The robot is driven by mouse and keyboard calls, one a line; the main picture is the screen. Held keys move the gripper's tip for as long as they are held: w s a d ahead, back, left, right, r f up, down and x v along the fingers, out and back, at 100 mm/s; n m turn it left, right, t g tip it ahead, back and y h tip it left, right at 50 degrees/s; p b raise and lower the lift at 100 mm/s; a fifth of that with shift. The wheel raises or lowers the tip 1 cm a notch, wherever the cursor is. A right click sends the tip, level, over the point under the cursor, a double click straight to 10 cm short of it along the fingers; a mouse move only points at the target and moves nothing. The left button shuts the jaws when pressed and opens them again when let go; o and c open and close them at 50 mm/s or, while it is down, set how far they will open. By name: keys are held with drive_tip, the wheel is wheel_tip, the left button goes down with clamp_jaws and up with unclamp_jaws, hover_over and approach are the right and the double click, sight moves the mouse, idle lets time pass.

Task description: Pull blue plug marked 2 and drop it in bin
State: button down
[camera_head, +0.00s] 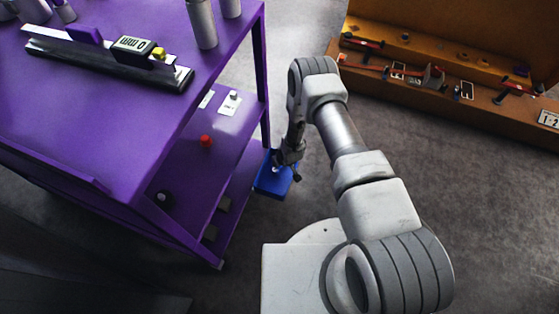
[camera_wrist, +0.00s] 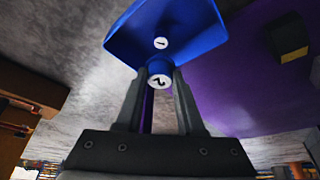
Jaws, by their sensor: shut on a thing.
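My gripper (camera_wrist: 159,92) is shut on a blue plug (camera_wrist: 159,68), whose white end disc reads 2. The plug sits between the two fingertips. Beyond it is a larger blue body (camera_wrist: 195,32), with a white disc marked 1 (camera_wrist: 161,43) on it. I cannot tell whether the held plug touches the blue body. In the head view my gripper (camera_head: 284,166) points down over this blue body (camera_head: 268,187), beside the purple cart's lower shelves. The plug is hidden there by my gripper.
The purple cart (camera_head: 95,130) stands at left, with a gauge bar (camera_head: 105,62) and grey cylinders on top. A red knob (camera_head: 205,141) and white cards lie on a lower shelf. An orange-brown tool bench (camera_head: 450,102) is at upper right. Grey floor between is clear.

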drive_tip(key=shift+f+b, duration=0.65)
drive_tip(key=shift+f, duration=0.75)
drive_tip(key=shift+c, duration=2.2)
unclamp_jaws()
drive_tip(key=p+v, duration=0.5)
drive_tip(key=v, duration=1.2)
drive_tip(key=shift+r, duration=0.3)
